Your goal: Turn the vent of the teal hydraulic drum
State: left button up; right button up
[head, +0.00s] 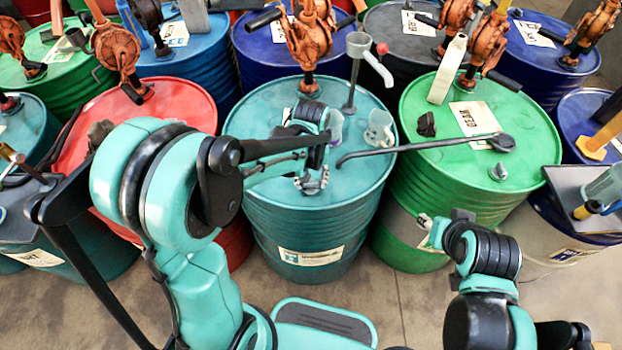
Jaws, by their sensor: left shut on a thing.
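The teal hydraulic drum (350,218) stands upright in the middle of the front row, with a pale label low on its side. My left arm reaches over it from the left. My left gripper (312,187) points down at the drum's lid and is shut on the vent, which the fingers mostly hide. How far the vent is turned cannot be seen. My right gripper (428,230) hangs low in front of the green drum (455,195), apart from the teal drum. Its jaws are too small and partly hidden to tell.
An orange hand pump (308,40) and a grey spout pipe (358,45) stand at the teal drum's back. A dark long-handled tool (425,148) spans from over the teal drum to the green lid. A red drum (190,105) stands left. Bare floor (385,290) lies in front.

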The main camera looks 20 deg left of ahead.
aim_at(311, 182)
pick_arm(q)
jog(key=o, duration=1.2)
jog(key=shift+c, duration=0.2)
jog(key=shift+r, duration=0.1)
notch_tip(311, 182, up, 12)
jog(key=s+a+m+t, duration=0.1)
jog(key=s+a+t, duration=0.1)
jog(key=s, duration=0.3)
jog(key=s+a+m+t, duration=0.2)
jog(key=s+t, duration=0.3)
jog(key=shift+s+a+f, duration=0.3)
jog(key=shift+s+a, duration=0.05)
jog(key=shift+s, duration=0.05)
